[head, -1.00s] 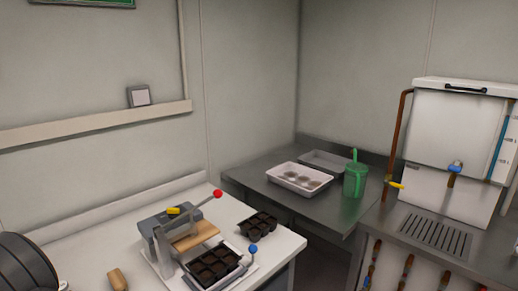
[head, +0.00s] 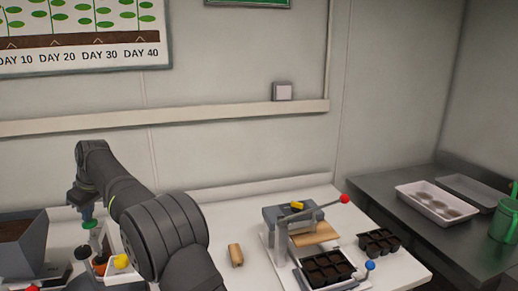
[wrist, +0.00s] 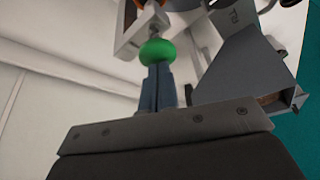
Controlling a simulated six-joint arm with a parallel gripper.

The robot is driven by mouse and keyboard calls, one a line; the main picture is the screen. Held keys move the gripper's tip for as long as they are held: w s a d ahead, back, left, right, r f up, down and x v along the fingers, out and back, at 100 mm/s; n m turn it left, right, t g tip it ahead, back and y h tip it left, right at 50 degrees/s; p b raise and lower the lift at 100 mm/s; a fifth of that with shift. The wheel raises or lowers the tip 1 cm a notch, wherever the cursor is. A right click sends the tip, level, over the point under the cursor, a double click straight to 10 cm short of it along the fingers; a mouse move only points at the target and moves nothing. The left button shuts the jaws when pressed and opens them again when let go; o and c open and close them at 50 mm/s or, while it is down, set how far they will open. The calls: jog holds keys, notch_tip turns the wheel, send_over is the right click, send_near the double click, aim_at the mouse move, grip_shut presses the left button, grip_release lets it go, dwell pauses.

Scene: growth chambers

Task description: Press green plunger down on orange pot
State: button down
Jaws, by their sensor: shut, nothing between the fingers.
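The green plunger knob (head: 89,224) stands above the orange pot (head: 100,268) at the lower left of the head view, partly beside my arm. In the wrist view the green knob (wrist: 157,51) is round and lies right at the fingertips. My gripper (head: 80,208) is shut and empty, pointing down just above the knob. Its blue fingers (wrist: 158,70) meet or nearly meet the knob; I cannot tell whether they touch. A bit of orange, seemingly the pot (wrist: 130,12), shows beyond the knob in the wrist view.
A grey soil bin (head: 22,245) stands left of the plunger. A yellow knob (head: 121,261) and a red knob (head: 32,288) are close by. A press with a red-tipped lever (head: 344,199) and black cell trays (head: 328,268) stand to the right.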

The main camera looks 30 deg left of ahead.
jog(key=shift+f, duration=0.8)
dwell(0.8)
notch_tip(320, 180, up, 10)
jog(key=shift+r, duration=0.15)
dwell(0.7)
jog(key=shift+f, duration=3.5)
